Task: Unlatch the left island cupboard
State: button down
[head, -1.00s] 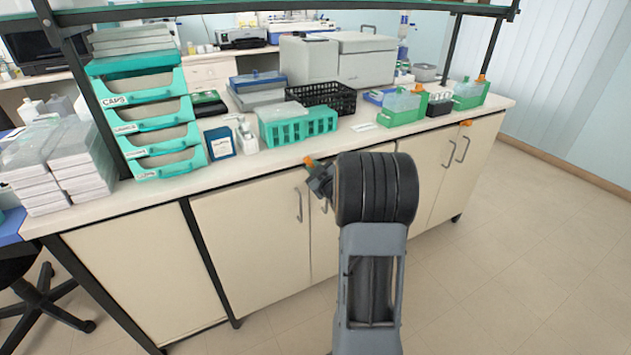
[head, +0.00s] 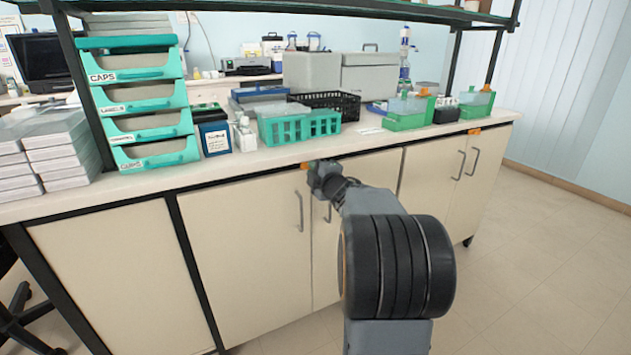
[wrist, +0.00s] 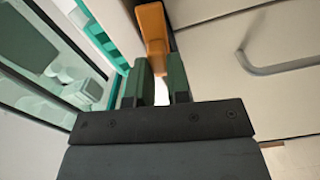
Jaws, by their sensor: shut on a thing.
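The left island cupboard (head: 245,265) has cream doors, closed, with a grey bar handle (head: 299,211) near the door seam. Its orange latch (head: 304,166) sits at the top of the seam under the counter edge, mostly hidden by my gripper in the head view. In the wrist view the latch (wrist: 152,22) reaches down to the fingertips. My gripper (wrist: 160,78) is shut on the latch, with a dark green finger at each side. In the head view my gripper (head: 320,174) is at the counter edge, and its fingers are hard to make out.
The counter (head: 240,168) overhangs the doors. A teal rack (head: 298,128) stands on it close above the latch. A second orange latch (head: 474,131) is on the right cupboard (head: 440,185). The floor (head: 550,260) to the right is clear.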

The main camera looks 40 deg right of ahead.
jog(key=shift+f+n+b, duration=0.2)
jog(key=shift+n+b, duration=0.65)
jog(key=shift+n, duration=0.05)
jog(key=shift+r, duration=0.1)
jog(key=c, duration=1.1)
grip_release()
jog(key=shift+s+a+p, duration=0.3)
jog(key=shift+s+p, duration=0.15)
jog(key=shift+s, duration=1.85)
jog(key=shift+s+a+p, duration=0.35)
jog(key=shift+s+p, duration=0.1)
jog(key=shift+s, duration=1.8)
jog(key=shift+s+a+p, duration=0.3)
jog(key=shift+s+p, duration=0.15)
jog(key=shift+s, duration=1.85)
